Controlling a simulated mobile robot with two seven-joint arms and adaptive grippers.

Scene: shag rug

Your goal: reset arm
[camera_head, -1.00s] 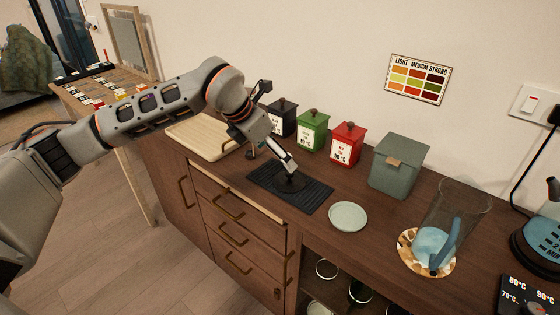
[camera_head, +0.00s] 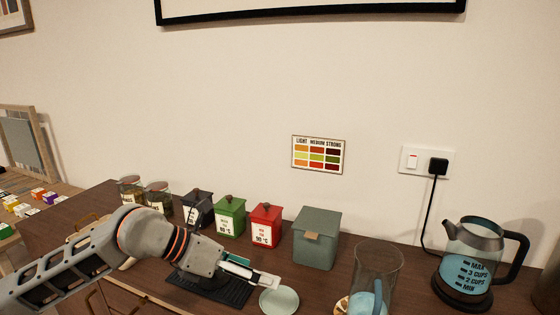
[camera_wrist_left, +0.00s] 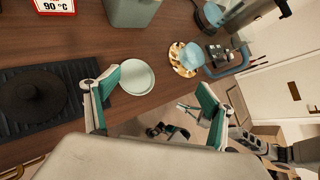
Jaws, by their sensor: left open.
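My left gripper (camera_head: 250,275) is in the lower middle of the head view, above the counter near the pale green plate (camera_head: 279,300). In the left wrist view its two green-padded fingers (camera_wrist_left: 157,90) are spread wide with nothing between them. The plate (camera_wrist_left: 137,77) shows beyond the left finger. A round black object (camera_wrist_left: 32,98) lies on the ribbed black mat (camera_wrist_left: 70,72); the arm partly covers the mat in the head view.
Black (camera_head: 198,208), green (camera_head: 229,217) and red (camera_head: 265,226) canisters and a grey-green box (camera_head: 316,238) stand along the wall. A glass pitcher (camera_head: 377,270) and a kettle (camera_head: 472,262) stand to the right. Two jars (camera_head: 131,190) stand behind the arm.

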